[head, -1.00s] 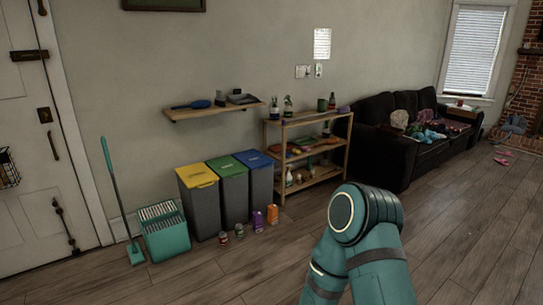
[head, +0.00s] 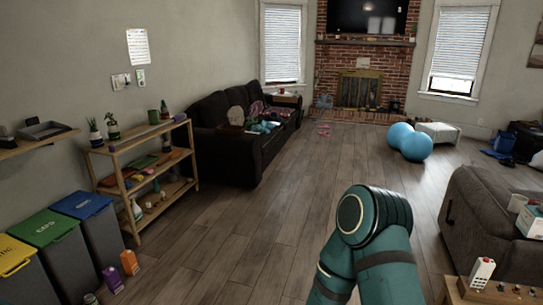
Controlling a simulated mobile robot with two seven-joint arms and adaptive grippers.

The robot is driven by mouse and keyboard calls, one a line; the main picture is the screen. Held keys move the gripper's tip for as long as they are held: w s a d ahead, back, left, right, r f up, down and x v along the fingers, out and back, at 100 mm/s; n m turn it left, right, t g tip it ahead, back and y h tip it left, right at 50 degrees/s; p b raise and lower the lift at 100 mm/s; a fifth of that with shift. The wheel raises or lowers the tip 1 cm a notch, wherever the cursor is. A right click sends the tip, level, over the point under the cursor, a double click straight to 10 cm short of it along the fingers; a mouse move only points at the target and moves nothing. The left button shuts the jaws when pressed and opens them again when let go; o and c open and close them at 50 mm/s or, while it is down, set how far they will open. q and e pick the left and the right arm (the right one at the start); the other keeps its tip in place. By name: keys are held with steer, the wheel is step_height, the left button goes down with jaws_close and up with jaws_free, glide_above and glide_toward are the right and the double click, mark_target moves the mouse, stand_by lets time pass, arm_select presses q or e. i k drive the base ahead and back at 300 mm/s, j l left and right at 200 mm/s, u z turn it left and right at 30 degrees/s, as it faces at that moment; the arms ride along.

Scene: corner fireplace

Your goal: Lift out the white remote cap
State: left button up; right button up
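A white object with small dark and red marks, possibly the remote (head: 482,272), stands upright at the left part of a wooden table (head: 449,289) at the bottom right. It is too small to tell whether a cap is on it. Small round items lie on the wood beside it. One of my teal arms rises at the bottom centre, with its elbow left of the table. Neither gripper shows in the head view, so their state is hidden.
A grey sofa (head: 480,215) stands behind the table. Blue balls (head: 409,143) lie farther back. A black couch (head: 240,135), a wooden shelf (head: 135,190) and coloured bins (head: 90,225) line the left wall. The floor (head: 290,205) between is clear.

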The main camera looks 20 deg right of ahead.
mark_target(480, 265)
steer(key=i+l+z, duration=0.15)
steer(key=i+z, duration=0.2)
steer(key=i+l+z, duration=0.1)
steer(key=i+z, duration=0.6)
steer(key=i+j, duration=0.1)
steer(key=i, duration=0.55)
steer(key=i+j+z, duration=0.1)
steer(key=i, duration=0.55)
steer(key=z, duration=1.6)
